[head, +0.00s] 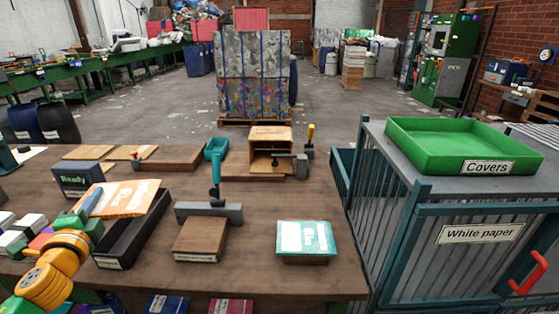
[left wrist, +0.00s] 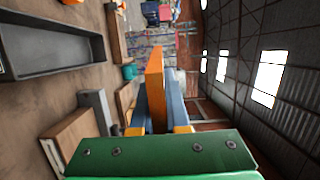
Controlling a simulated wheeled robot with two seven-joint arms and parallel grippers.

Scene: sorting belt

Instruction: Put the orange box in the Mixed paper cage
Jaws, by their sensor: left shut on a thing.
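The orange box (head: 125,199) is thin and flat, with white lettering, and is held tilted above the left part of the table. My left gripper (head: 95,203), on the arm with yellow joints, is shut on its near left edge. In the left wrist view the orange box (left wrist: 154,82) shows edge-on between the blue fingers of the green gripper (left wrist: 157,105). No cage labelled Mixed paper is in view. The cage at the right reads White paper (head: 479,233). My right gripper is not in view.
A long dark tray (head: 150,232) lies under the held box, behind it a dark "Ready" box (head: 80,178). A teal-and-white packet (head: 306,238) lies on a block at the table's right. A green "Covers" tray (head: 408,146) tops the cage. The table's right front is fairly clear.

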